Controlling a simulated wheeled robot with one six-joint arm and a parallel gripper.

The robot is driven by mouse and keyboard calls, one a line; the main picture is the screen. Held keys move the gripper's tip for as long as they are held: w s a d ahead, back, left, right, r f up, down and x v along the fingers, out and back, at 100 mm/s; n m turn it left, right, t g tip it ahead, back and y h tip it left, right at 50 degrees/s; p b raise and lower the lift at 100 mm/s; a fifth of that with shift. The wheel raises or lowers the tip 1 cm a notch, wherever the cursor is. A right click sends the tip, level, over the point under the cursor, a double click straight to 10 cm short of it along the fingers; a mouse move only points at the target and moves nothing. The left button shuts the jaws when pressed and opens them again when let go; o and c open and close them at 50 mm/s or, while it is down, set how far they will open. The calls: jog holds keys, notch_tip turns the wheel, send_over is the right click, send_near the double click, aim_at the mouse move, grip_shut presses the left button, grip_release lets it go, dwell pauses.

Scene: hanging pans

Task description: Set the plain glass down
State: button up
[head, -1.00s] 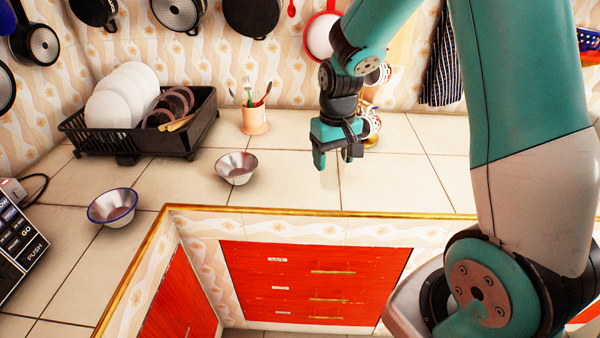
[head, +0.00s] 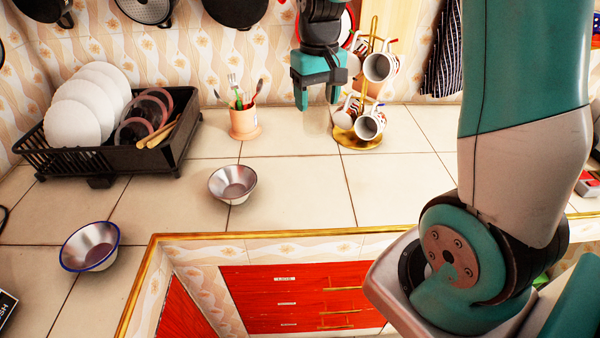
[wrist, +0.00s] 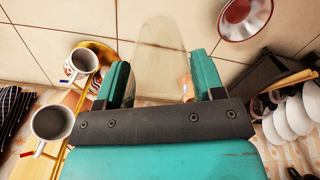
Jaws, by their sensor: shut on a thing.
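The plain glass (wrist: 163,62) is clear and see-through, and shows between the fingers in the wrist view. My gripper (wrist: 163,85) is shut on it, one finger on each side. In the head view my gripper (head: 318,98) points down near the back wall, between the utensil cup and the mug stand. The glass is too faint there to tell whether its base touches the counter.
The mug stand (head: 379,92) with several mugs is close on the right. An orange utensil cup (head: 244,123) stands on the left, with a dish rack (head: 100,160) beyond it. A metal bowl (head: 232,183) and blue-rimmed bowl (head: 90,247) are nearer. The front counter (head: 300,190) is clear.

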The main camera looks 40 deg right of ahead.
jog(key=shift+s+d+f+p, duration=0.1)
jog(key=shift+f+p, duration=0.55)
jog(key=shift+f, duration=4.25)
jog(key=shift+d+f+p, duration=0.1)
jog(key=shift+f+p, duration=0.55)
jog(key=shift+f, duration=4.2)
jog(key=shift+f, duration=0.2)
jog(key=o, duration=1)
jog(key=shift+o, duration=0.2)
jog(key=shift+r, duration=0.15)
